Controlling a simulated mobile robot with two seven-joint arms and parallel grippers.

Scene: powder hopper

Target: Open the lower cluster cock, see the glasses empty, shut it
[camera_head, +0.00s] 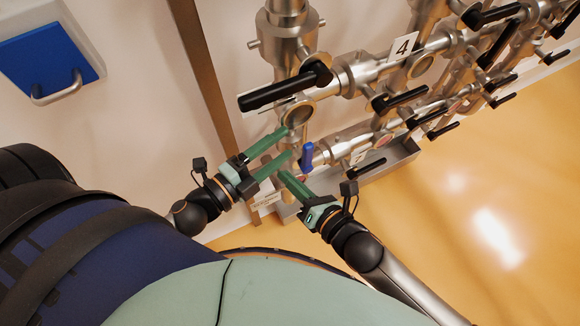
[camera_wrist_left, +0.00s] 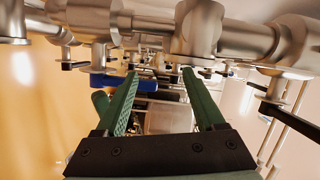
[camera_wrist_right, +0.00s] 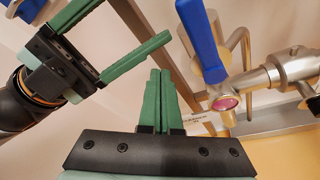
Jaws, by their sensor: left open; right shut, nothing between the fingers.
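A cock with a blue lever (camera_head: 306,156) sits low on the pipework, just right of my grippers in the head view. The blue lever (camera_wrist_right: 201,40) stands up large in the right wrist view, near a round pink-red piece (camera_wrist_right: 226,102). A blue part (camera_wrist_left: 112,81) also shows behind my left fingers. My left gripper (camera_head: 287,143) is open and empty, left of the lever and apart from it. My right gripper (camera_head: 279,173) is shut and empty, just below it. Round sight glasses (camera_head: 298,113) sit on the pipes; I cannot tell their contents.
Black-levered cocks, one with a long lever (camera_head: 270,92), crowd the pipes above and right. A plate marked 4 (camera_head: 403,46) hangs there. A metal tray (camera_head: 400,158) lies under the lower pipes. A blue panel (camera_head: 40,65) is on the left wall. The yellow floor is clear at right.

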